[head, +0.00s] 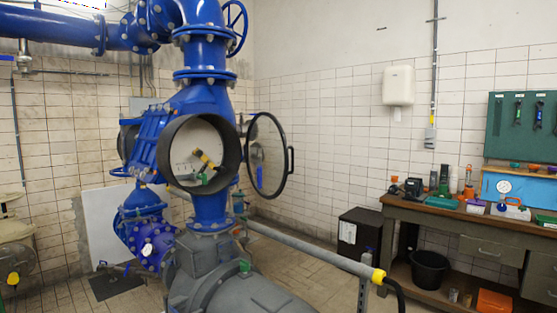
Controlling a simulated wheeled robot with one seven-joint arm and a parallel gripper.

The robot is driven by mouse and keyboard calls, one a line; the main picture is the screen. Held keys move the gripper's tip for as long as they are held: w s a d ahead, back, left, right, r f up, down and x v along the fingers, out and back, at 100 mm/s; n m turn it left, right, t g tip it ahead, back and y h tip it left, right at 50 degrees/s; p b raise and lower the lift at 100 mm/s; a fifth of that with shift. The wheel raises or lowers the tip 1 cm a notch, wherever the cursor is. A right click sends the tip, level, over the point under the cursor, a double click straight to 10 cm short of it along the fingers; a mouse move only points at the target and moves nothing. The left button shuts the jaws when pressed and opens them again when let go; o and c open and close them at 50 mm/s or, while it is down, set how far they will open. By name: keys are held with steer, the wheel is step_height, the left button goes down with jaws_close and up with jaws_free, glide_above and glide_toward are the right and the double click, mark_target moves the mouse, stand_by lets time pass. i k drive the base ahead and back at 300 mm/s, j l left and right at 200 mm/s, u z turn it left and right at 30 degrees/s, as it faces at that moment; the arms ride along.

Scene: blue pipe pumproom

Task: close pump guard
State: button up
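The pump guard (268,155) is a round, clear disc with a black rim and a black handle (291,160) on its right side. It stands swung open at the right edge of a round black housing (165,152) on the blue pump. The housing's open mouth faces me and shows a pale inside with a yellow-and-black part and a small green part. The hinge between guard and housing is not clear at this size. My gripper is not in view.
A grey rail (310,251) with a yellow end (378,275) runs low in front of the guard. A grey pump casing (215,280) stands below. A workbench (450,220) with tools is at right, a black cabinet (359,232) behind. Some floor shows between rail and bench.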

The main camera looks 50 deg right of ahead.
mark_target(269, 156)
steer(key=k+l, duration=0.1)
steer(key=l, duration=0.25)
steer(key=l+u, duration=0.1)
steer(key=l, duration=0.25)
steer(key=k+l, duration=0.15)
steer(key=l, duration=0.2)
steer(key=k+l, duration=0.1)
steer(key=l, duration=0.7)
steer(key=k+l+u, duration=0.1)
steer(key=l, duration=0.4)
steer(key=k+l, duration=0.1)
steer(key=l, duration=0.4)
steer(key=k+l+u, duration=0.1)
steer(key=l, duration=0.95)
steer(key=k+u, duration=0.05)
